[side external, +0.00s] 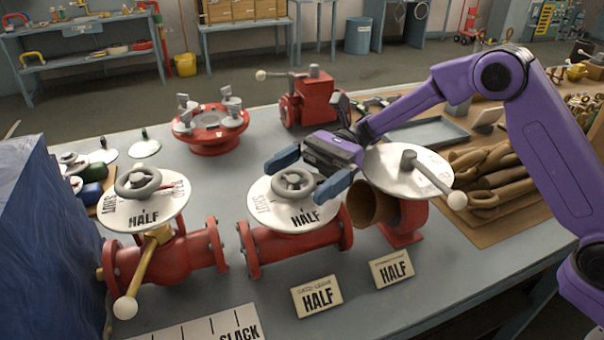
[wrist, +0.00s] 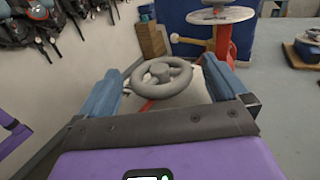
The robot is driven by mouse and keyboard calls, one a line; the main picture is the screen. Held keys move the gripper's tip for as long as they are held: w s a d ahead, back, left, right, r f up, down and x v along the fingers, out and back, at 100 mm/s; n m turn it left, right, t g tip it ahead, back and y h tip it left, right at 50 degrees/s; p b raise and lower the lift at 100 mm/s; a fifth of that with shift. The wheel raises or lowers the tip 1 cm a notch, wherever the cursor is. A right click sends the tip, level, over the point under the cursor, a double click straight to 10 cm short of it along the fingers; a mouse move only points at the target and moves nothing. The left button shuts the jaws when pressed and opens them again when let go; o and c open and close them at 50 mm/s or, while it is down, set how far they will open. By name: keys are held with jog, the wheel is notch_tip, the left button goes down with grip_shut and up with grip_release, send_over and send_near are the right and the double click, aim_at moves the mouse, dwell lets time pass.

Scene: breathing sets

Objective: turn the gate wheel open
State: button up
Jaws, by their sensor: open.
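A grey handwheel (side external: 293,183) sits on the white dial plate (side external: 265,213) of the middle red valve (side external: 290,247); the plate reads "HALF" at the front. My gripper (side external: 304,172) is open at this wheel, one blue finger behind it and one to its right. In the wrist view the wheel (wrist: 157,92) lies between the two spread fingers (wrist: 161,68), with no clear contact. Another grey handwheel (side external: 138,181) tops the left red valve (side external: 180,252), whose plate also reads "HALF" and which has a yellow lever (side external: 143,262) with a pale knob.
A red valve with a white plate and lever (side external: 420,172) stands close right of my gripper. Behind are a red flanged piece (side external: 211,131) and a red block valve (side external: 310,101). "HALF" cards (side external: 317,296) lie in front. Brown gloves (side external: 490,170) lie at right; a blue cover (side external: 45,240) is at left.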

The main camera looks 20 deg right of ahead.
jog(key=c, duration=1.1)
jog(key=shift+o, duration=0.3)
jog(key=shift+n+g, duration=0.3)
jog(key=shift+w+n+g+h, duration=0.1)
jog(key=shift+n+g+h, duration=0.3)
jog(key=shift+g+h, duration=0.15)
jog(key=shift+g, duration=0.25)
jog(key=o, duration=1)
jog(key=shift+o, duration=0.2)
